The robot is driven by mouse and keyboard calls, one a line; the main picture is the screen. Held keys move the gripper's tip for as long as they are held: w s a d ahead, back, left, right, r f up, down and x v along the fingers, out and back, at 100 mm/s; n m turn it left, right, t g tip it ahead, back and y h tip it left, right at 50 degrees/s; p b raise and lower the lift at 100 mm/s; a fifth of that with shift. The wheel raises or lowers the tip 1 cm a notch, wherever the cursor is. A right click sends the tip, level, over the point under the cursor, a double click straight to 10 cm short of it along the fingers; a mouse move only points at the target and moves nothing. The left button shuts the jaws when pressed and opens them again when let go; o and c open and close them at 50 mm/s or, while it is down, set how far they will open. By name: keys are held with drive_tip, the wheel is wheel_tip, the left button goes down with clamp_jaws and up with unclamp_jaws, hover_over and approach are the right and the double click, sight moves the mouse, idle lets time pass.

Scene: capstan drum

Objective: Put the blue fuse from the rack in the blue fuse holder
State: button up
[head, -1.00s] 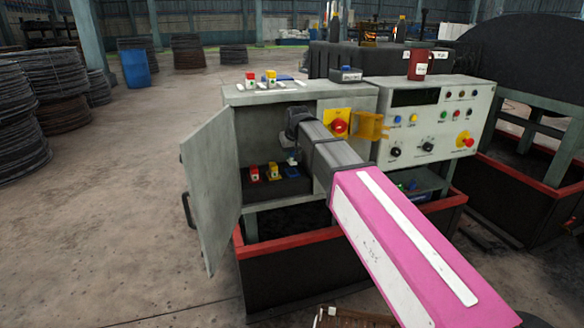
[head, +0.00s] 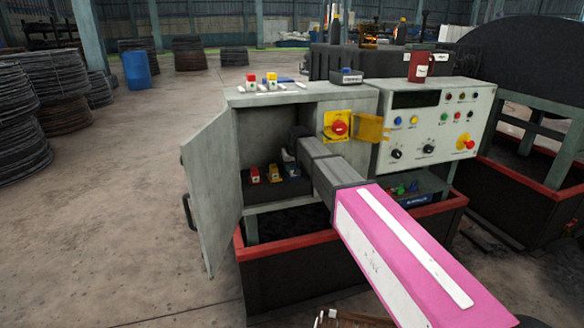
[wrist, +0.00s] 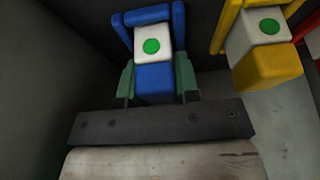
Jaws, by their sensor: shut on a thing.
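The blue fuse (wrist: 153,78) has a white middle with a green dot. In the wrist view it is between the green fingertips of my gripper (wrist: 156,84), which is shut on it. The fuse's far part lies between the side posts of the blue fuse holder (wrist: 147,14); I cannot tell whether it is fully seated. In the head view my gripper (head: 289,153) is inside the open cabinet, low over the blue holder (head: 291,170); my arm partly hides it. The fuse rack (head: 266,88) on the cabinet top shows a red fuse and a yellow fuse.
A yellow holder (wrist: 262,45) with a fuse in it stands close right of the blue one in the wrist view. A red holder (head: 254,175) is beside it. The cabinet door (head: 212,190) stands open at the left.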

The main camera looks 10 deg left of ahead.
drive_tip(key=o, duration=1)
drive_tip(key=shift+f, duration=0.1)
drive_tip(key=shift+v, duration=3.9)
